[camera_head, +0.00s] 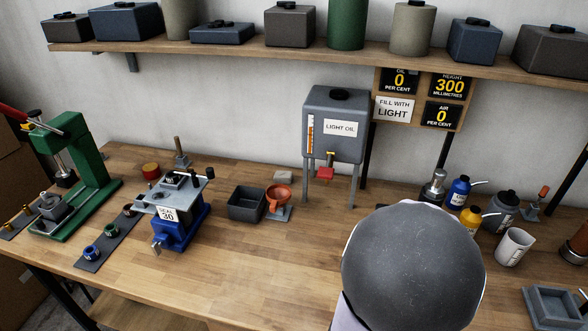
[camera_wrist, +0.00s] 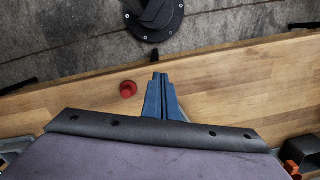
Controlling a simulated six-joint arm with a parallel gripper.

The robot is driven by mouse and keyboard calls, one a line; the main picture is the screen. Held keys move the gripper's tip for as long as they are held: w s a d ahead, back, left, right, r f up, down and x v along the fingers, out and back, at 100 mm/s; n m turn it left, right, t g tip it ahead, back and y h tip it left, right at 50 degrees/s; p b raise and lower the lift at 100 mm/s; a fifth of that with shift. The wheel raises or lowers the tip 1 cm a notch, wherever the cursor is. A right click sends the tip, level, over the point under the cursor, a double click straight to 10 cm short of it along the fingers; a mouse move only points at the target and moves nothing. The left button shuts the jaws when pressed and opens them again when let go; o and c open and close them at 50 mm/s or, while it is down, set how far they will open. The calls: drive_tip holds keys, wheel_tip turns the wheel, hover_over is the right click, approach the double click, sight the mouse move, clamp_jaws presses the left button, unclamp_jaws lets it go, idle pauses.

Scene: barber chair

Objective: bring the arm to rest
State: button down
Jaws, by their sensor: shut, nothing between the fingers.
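My gripper (camera_wrist: 160,80) shows in the wrist view. Its two blue fingers are together at the tips, with nothing between them. Wooden bench top (camera_wrist: 70,103) lies beyond the fingers, and the tips look clear of other things. In the head view, a large grey rounded part of my arm (camera_head: 412,265) stands at the lower right, in front of the bench (camera_head: 270,260). My gripper cannot be seen in that view. The arm part hides some of the bench behind it.
A grey light-oil tank (camera_head: 335,135) stands on legs behind my arm. Yellow (camera_head: 470,220) and blue (camera_head: 458,192) bottles and a white cup (camera_head: 514,247) stand right of it. A blue vise-like device (camera_head: 182,228) and green press (camera_head: 75,170) are left. The front-middle bench is clear.

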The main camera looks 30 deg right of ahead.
drive_tip(key=w+a+n, duration=0.6)
drive_tip(key=a, duration=0.4)
drive_tip(key=w+a+r+n, duration=0.1)
drive_tip(key=w+a+n, duration=0.4)
drive_tip(key=a, duration=0.5)
drive_tip(key=shift+w+r+n+h, duration=0.25)
drive_tip(key=shift+w+n+h, duration=0.15)
drive_tip(key=shift+n, duration=0.6)
drive_tip(key=c, duration=2)
unclamp_jaws()
drive_tip(key=w+d+r+n+g+h, duration=0.1)
drive_tip(key=d+n+g+h, duration=0.2)
drive_tip(key=d, duration=0.7)
drive_tip(key=w+d+r+n+g+h, duration=0.1)
drive_tip(key=d+n+g+h, duration=0.3)
drive_tip(key=d, duration=0.6)
drive_tip(key=w+d+r+n+g+h, duration=0.2)
drive_tip(key=d+n+h, duration=0.3)
drive_tip(key=d, duration=0.5)
drive_tip(key=shift+d+r+g+h, duration=0.3)
drive_tip(key=shift+r+g, duration=0.05)
drive_tip(key=shift+g, duration=0.45)
drive_tip(key=w+a+f+h+b, duration=0.1)
drive_tip(key=a+f, duration=0.1)
drive_tip(key=w+a+f+h+b, duration=0.1)
drive_tip(key=w+a+b, duration=0.1)
drive_tip(key=shift+f+m+t+b, duration=0.3)
drive_tip(key=shift+f+m+t, duration=0.05)
drive_tip(key=shift+m+t, duration=0.05)
